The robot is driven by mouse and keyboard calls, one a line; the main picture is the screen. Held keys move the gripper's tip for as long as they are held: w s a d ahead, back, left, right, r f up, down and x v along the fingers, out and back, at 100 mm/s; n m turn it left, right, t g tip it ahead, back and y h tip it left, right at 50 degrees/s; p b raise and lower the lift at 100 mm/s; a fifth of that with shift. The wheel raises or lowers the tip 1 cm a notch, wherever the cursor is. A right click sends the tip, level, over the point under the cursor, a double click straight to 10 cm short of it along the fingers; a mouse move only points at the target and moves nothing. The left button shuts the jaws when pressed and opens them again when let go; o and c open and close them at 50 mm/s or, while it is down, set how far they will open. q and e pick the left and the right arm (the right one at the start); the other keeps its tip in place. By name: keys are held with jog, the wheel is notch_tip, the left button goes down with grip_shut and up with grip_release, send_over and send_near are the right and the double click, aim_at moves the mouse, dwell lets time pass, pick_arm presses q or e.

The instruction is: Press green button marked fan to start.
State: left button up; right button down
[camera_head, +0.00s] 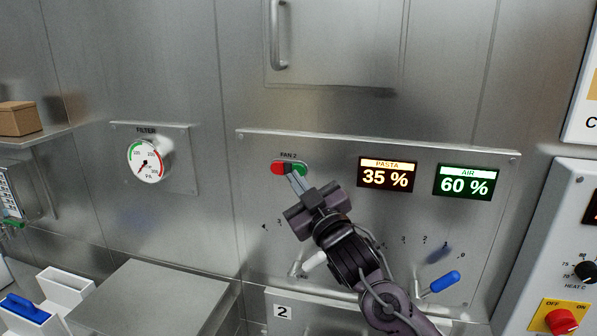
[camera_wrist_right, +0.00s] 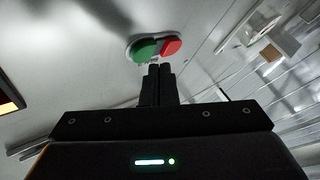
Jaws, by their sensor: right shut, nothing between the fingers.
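The green button (camera_head: 299,169) is the right half of a red and green button pair on the steel panel, under a label that reads like "FAN 2". The red button (camera_head: 278,169) is its left half. In the right wrist view the green button (camera_wrist_right: 144,49) shows on the left and the red button (camera_wrist_right: 171,46) on the right. My right gripper (camera_head: 294,178) is shut and empty, its fingertips just below the pair, near the middle. In the wrist view its fingertips (camera_wrist_right: 159,67) lie just under the pair; I cannot tell whether they touch. My left gripper is out of view.
Displays reading PASTA 35 % (camera_head: 387,175) and AIR 60 % (camera_head: 464,182) are right of the buttons. A blue-handled lever (camera_head: 444,282) sticks out lower right. A filter gauge (camera_head: 145,161) is at left. A steel box (camera_head: 155,300) stands lower left.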

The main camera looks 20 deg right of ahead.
jog(key=shift+w+d, duration=0.1)
jog(key=shift+w, duration=0.05)
jog(key=shift+w+d, duration=0.15)
jog(key=shift+w, duration=0.05)
jog(key=shift+w+d, duration=0.25)
jog(key=shift+w, duration=0.1)
dwell(0.8)
jog(key=shift+s+a, duration=0.1)
jog(key=shift+s, duration=0.05)
jog(key=shift+s+a, duration=0.35)
jog(key=shift+s, duration=0.2)
jog(key=shift+s+a+b, duration=0.15)
jog(key=shift+s+a, duration=0.6)
jog(key=shift+s, duration=0.3)
jog(key=shift+s+a+b, duration=0.15)
jog(key=shift+s+a, duration=0.55)
jog(key=shift+s, duration=0.35)
